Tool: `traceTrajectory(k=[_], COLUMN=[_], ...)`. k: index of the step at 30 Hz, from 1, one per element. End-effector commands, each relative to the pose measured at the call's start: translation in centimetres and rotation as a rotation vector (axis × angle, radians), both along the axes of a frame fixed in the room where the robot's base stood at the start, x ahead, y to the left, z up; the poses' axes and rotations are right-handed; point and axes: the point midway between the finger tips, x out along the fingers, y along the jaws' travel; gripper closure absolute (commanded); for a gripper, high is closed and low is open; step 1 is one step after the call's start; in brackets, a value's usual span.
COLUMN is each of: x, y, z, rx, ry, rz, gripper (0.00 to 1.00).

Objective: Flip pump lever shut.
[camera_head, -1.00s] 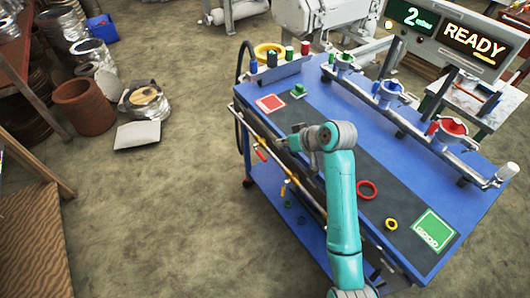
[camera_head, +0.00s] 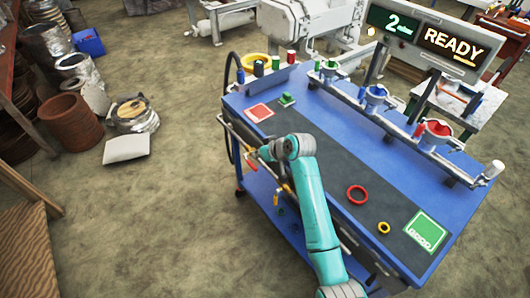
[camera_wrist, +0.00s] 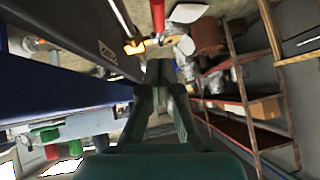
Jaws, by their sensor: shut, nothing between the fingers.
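A rail with small valve levers (camera_head: 236,133) runs along the front side of the blue cart. A yellow-handled lever (camera_head: 287,187) shows on it, just below and right of my gripper (camera_head: 262,155) in the head view. In the wrist view an orange-yellow lever (camera_wrist: 133,47) lies just beyond and left of my fingertips (camera_wrist: 160,72), with a red handle (camera_wrist: 131,10) at the top edge. My gripper is shut and empty. I see no clear contact with a lever. Which lever is the pump's, I cannot tell.
The blue cart top (camera_head: 330,150) holds a red ring (camera_head: 357,194), a yellow ring (camera_head: 384,228), a red pad (camera_head: 259,113) and a green pad (camera_head: 426,231). Buckets and a shelf are left; open floor lies between.

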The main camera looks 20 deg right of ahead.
Motion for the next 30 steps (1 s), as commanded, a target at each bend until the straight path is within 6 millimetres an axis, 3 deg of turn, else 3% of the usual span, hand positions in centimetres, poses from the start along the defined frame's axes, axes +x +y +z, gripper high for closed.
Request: traceTrajectory(k=[3, 9, 23, 30], x=[0.1, 0.0, -0.1, -0.7], y=[0.5, 0.8, 0.8, 0.7], z=[-1.9, -3.7, -4.2, -6.4], rx=[0.001, 0.000, 0.000, 0.000], ry=[0.004, 0.002, 0.000, 0.002], rz=[0.000, 0.000, 0.000, 0.000], gripper=[1.00, 1.00, 1.00, 1.00])
